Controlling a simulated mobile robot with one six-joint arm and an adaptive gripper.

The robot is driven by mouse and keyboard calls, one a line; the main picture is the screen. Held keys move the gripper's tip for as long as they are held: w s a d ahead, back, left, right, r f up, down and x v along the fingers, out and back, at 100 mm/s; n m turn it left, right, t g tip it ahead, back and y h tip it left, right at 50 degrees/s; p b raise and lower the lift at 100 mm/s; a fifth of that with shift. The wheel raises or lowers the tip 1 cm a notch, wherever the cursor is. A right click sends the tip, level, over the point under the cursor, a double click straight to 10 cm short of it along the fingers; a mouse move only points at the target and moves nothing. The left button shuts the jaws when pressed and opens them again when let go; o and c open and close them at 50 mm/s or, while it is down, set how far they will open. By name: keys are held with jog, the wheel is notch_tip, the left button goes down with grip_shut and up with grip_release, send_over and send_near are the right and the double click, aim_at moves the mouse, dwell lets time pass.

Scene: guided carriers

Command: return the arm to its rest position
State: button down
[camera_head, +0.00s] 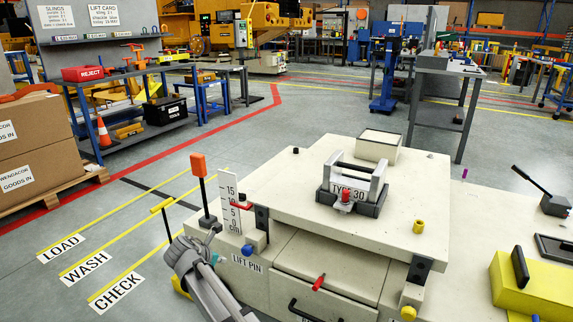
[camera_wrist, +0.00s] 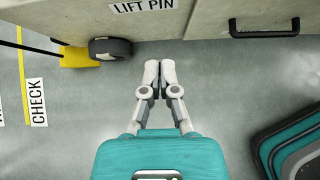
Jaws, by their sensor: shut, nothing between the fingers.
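My gripper (camera_wrist: 157,75) shows in the wrist view with its two fingers together and nothing between them. It is over bare grey floor, beside the carrier's side wall (camera_wrist: 190,18), which carries a LIFT PIN label (camera_wrist: 143,6). A gap of floor shows between the fingertips and the wall in that view. In the head view my grey arm (camera_head: 205,280) is at the lower left of the cream carrier (camera_head: 290,208). The fingers cannot be made out there.
On the carrier stand a grey TYPE 30 part (camera_head: 350,193), a yellow knob (camera_head: 418,226) and an orange-topped lever (camera_head: 198,165). A black wheel (camera_wrist: 110,48) and a dark handle (camera_wrist: 264,28) are near the gripper. Floor beside the LOAD, WASH and CHECK lanes is clear.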

jog(key=s+d+m+g+p, duration=0.2)
jog(key=d+m+g+p, duration=0.25)
jog(key=d+m, duration=1.7)
jog(key=s+d+r+m+g+y+p, duration=0.15)
jog(key=s+d+m, duration=0.4)
jog(key=d, duration=0.65)
jog(key=s+d+r+m+g+y+p, duration=0.15)
jog(key=s+d+m, duration=0.35)
jog(key=d, duration=0.6)
notch_tip(320, 180, up, 37)
jog(key=n+p, duration=0.1)
jog(key=p, duration=3.6)
jog(key=shift+g, duration=0.35)
jog(key=shift+s+f, duration=0.1)
jog(key=shift+f, duration=0.05)
